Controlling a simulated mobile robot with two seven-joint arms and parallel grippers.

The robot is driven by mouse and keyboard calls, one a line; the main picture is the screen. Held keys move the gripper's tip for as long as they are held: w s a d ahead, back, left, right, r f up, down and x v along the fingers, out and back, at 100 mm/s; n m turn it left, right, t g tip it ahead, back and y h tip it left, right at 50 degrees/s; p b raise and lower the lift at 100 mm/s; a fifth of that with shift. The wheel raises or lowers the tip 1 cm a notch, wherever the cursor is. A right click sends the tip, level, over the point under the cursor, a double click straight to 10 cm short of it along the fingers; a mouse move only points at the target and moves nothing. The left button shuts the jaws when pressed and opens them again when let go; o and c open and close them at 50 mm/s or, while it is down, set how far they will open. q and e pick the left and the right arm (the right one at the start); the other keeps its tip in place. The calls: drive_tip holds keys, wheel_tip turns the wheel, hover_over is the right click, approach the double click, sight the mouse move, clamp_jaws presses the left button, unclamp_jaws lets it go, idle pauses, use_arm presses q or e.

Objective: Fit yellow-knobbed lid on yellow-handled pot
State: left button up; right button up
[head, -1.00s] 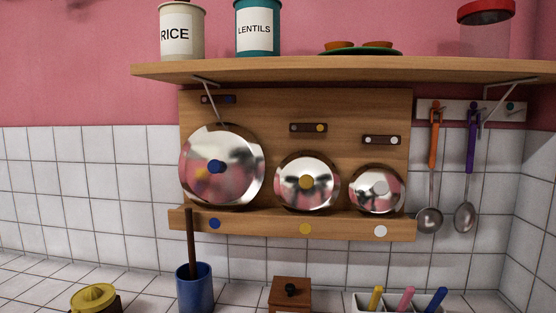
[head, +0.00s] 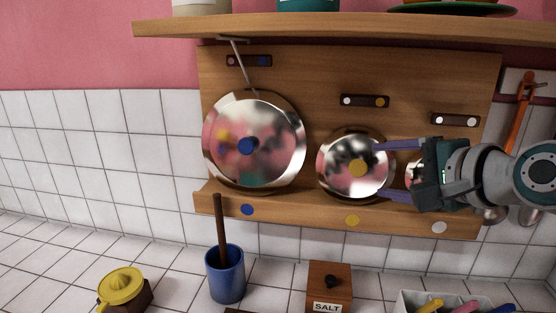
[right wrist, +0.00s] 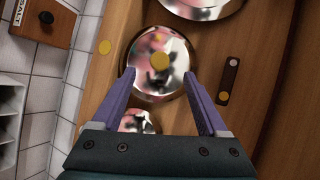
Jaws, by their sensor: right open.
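The yellow-knobbed lid (head: 345,172) stands upright in the wooden lid rack (head: 290,212), in the middle place above a yellow dot. Its yellow knob (head: 359,168) faces out. My right gripper (head: 384,170) is open, with its purple fingers pointing at this lid from the right. In the right wrist view the lid (right wrist: 174,82) lies between and just beyond the two open fingertips (right wrist: 158,80), with the knob (right wrist: 160,61) apart from both. No yellow-handled pot shows in these views. My left gripper is not in view.
A larger blue-knobbed lid (head: 270,130) stands left of it; a smaller lid (head: 412,172) is mostly hidden behind my right gripper. A shelf (head: 330,38) overhangs the rack. Below are a blue crock (head: 226,280), a salt box (head: 330,285) and a utensil tray (head: 408,300).

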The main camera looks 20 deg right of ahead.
sight(358, 168)
drive_tip(key=x, duration=0.6)
drive_tip(key=shift+w+f+b, duration=0.2)
drive_tip(key=shift+w+b, duration=0.15)
clamp_jaws()
drive_tip(key=c, duration=0.6)
unclamp_jaws()
clamp_jaws()
drive_tip(key=r+p, duration=0.2)
drive_tip(key=p, duration=0.1)
drive_tip(key=shift+s+a+r, duration=0.15)
drive_tip(key=shift+s+a, duration=0.05)
drive_tip(key=shift+s, duration=0.1)
